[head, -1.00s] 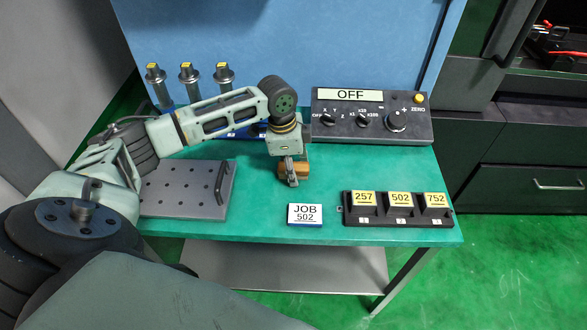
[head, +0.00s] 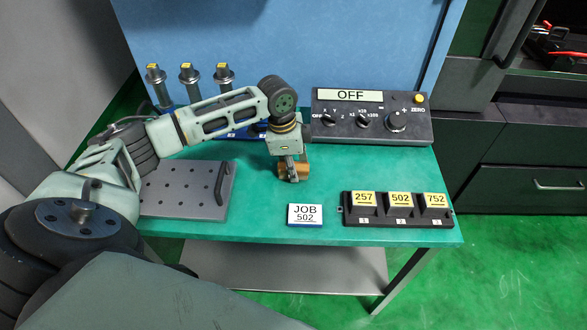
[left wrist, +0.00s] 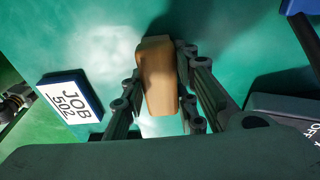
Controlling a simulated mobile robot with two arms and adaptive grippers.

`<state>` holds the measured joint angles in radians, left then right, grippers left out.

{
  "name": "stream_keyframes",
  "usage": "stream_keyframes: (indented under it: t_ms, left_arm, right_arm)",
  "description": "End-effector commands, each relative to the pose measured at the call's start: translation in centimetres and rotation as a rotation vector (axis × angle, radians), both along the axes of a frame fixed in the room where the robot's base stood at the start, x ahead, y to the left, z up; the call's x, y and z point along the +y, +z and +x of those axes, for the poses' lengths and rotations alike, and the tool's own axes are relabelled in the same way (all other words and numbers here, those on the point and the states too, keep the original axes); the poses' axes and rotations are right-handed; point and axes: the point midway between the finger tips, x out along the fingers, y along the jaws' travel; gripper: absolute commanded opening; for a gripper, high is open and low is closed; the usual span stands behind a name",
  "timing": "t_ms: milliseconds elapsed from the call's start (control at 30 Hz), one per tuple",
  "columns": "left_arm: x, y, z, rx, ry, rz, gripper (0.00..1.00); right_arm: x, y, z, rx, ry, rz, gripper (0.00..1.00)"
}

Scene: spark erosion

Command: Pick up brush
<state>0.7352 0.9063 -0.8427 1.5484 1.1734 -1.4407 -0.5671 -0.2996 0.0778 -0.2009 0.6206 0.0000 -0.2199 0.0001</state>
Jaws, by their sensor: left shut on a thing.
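The brush shows as a tan wooden block (head: 299,171) on the green bench top, below the left wrist. It also shows in the left wrist view (left wrist: 158,78), lying between the two fingers. My left gripper (head: 291,172) points down and is shut on the brush, with a finger on each side of it. The fingers hide part of the brush in the head view, and its bristles are not visible. I cannot tell whether the brush touches the bench. My right gripper is not in view.
A JOB 502 sign (head: 305,215) stands in front of the gripper. A control box reading OFF (head: 371,115) is behind right. A black holder (head: 398,220) with several numbered tags is front right. A perforated plate (head: 186,189) lies left. Upright tools (head: 190,85) stand behind.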

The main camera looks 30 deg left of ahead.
Motion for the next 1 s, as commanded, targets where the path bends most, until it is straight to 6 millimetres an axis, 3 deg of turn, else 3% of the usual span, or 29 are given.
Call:
stream_keyframes:
  t_ms: [267, 467, 800, 1000]
  left_arm:
    - [-0.1, 0.0, -0.3, 0.009, -0.003, -0.001, 0.0]
    - [-0.1, 3.9, 0.0, 0.001, -0.002, -0.001, 0.0]
    - [-7.1, 8.6, -2.0, 0.0, -0.008, -0.003, 0.0]
    - [-10.0, 10.6, -2.9, 0.002, -0.004, -0.003, 0.0]
  right_arm:
    - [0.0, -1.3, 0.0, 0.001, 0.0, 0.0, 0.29]
    - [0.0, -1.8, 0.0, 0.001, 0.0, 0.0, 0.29]
    - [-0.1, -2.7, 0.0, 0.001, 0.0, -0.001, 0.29]
    - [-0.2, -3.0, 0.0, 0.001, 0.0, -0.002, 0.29]
